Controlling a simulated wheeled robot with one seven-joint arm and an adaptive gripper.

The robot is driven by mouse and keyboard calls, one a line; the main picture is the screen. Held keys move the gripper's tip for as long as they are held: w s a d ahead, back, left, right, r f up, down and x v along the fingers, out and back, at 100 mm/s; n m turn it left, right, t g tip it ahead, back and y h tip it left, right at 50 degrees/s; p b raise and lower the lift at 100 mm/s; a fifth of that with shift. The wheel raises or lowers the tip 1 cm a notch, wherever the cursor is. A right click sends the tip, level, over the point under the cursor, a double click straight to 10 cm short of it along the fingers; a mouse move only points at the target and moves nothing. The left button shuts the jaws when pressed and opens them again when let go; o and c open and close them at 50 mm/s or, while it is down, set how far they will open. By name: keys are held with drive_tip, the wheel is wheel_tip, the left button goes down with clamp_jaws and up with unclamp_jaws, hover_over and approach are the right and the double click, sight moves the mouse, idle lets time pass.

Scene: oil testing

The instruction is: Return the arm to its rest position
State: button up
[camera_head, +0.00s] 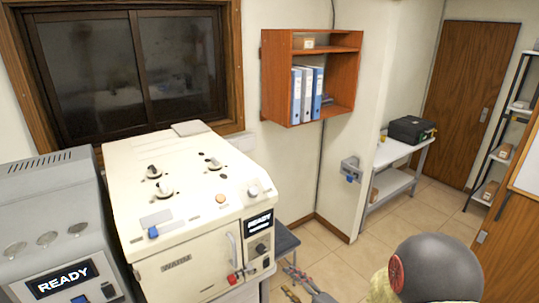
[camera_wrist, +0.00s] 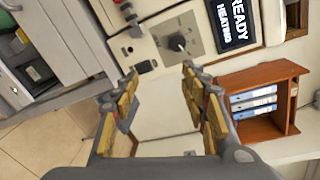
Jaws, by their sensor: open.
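In the wrist view my gripper (camera_wrist: 160,70) has its two yellow-padded fingers spread apart with nothing between them. Beyond the fingertips is the front of the cream testing machine, with a knob (camera_wrist: 178,43) and a display (camera_wrist: 236,20) reading READY HEATING. In the head view my grey arm (camera_head: 440,272) shows at the lower right, and the fingers show only partly at the bottom edge, right of the cream machine (camera_head: 190,265). The fingers look apart from the machine. Most of the arm is out of view.
A grey machine (camera_head: 55,225) with a READY display stands at the left. An orange wall shelf (camera_head: 347,75) holds blue binders. A grey stool (camera_head: 287,243) is beside the cream machine. A white table (camera_head: 397,152) carries a black case (camera_head: 411,130). Tiled floor (camera_head: 340,262) is open between.

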drive_tip(key=s+d+f+n+g+h, duration=0.1)
drive_tip(key=d+f+n+g+h, duration=0.2)
drive_tip(key=f, duration=0.5)
drive_tip(key=s+d+f+n+g+h, duration=0.2)
drive_tip(key=s+d+n+g+h, duration=0.45)
drive_tip(key=d, duration=0.45)
drive_tip(key=s+a+r+n+t+b, duration=0.1)
drive_tip(key=s+r+n+b, duration=0.1)
drive_tip(key=s+r, duration=0.8)
drive_tip(key=s+a+r+n+b, duration=0.1)
drive_tip(key=s+r+n+b, duration=0.1)
drive_tip(key=s+r, duration=0.9)
wheel_tip(320, 180, up, 6)
drive_tip(key=shift+a+n+t, duration=0.25)
drive_tip(key=shift+n+t, duration=0.1)
drive_tip(key=shift+n, duration=0.5)
